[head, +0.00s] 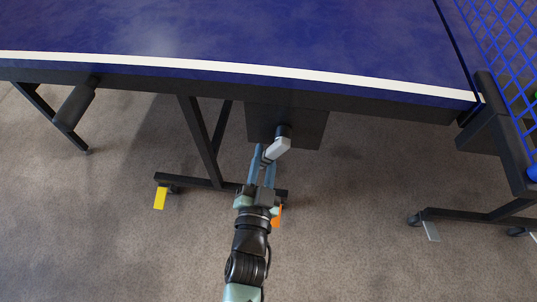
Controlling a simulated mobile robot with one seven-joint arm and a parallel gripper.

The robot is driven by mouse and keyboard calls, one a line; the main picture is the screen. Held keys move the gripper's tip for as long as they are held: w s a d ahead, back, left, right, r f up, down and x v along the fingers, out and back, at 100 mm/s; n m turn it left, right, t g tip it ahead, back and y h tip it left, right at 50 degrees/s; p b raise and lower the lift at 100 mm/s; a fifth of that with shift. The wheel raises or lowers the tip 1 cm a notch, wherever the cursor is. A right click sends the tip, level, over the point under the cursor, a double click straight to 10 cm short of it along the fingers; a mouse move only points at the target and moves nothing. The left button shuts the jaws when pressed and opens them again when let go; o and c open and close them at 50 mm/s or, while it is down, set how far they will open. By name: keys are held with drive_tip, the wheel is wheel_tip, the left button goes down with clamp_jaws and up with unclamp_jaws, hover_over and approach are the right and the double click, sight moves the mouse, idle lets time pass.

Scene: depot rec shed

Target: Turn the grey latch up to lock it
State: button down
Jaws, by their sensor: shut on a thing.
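The grey latch (278,148) is a light grey lever on a black pivot, in front of a dark plate under the edge of the blue table. It slants down and to the left from the pivot. My gripper (263,158) reaches up from below, with its blue fingers around the lower left end of the latch. It is shut on that end, and the fingers partly hide it.
The blue table (250,35) with a white edge line spans the top. Dark legs and a foot bar (210,183) stand beside my arm. A blue net (505,45) is at right. Open carpet lies below.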

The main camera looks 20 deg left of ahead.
drive_tip(key=m, duration=0.1)
drive_tip(key=a+r+m+p, duration=0.1)
drive_tip(key=m+p, duration=0.1)
drive_tip(key=shift+s+a+r+m, duration=0.25)
drive_tip(key=shift+a+r+m, duration=0.05)
drive_tip(key=shift+r+m, duration=0.1)
drive_tip(key=m+p, duration=0.1)
drive_tip(key=a+r+m, duration=0.1)
drive_tip(key=shift+s+r+m+p, duration=0.1)
drive_tip(key=shift+s+m+p, duration=0.05)
drive_tip(key=shift+m+p, duration=0.2)
drive_tip(key=shift+s+a+r+m+p, duration=0.15)
drive_tip(key=shift+r+m+p, duration=0.2)
drive_tip(key=shift+m, duration=0.3)
drive_tip(key=shift+w+a+r+m+p, duration=0.1)
drive_tip(key=shift+r+m+p, duration=0.1)
drive_tip(key=shift+r+m, duration=0.3)
drive_tip(key=shift+s+a+r+m+p, duration=0.1)
drive_tip(key=shift+r+m+p, duration=0.2)
drive_tip(key=shift+m, duration=0.55)
drive_tip(key=shift+a+r+m+p, duration=0.15)
drive_tip(key=shift+r+m, duration=0.25)
drive_tip(key=shift+m, duration=0.45)
drive_tip(key=shift+d, duration=0.1)
drive_tip(key=c, duration=0.7)
unclamp_jaws()
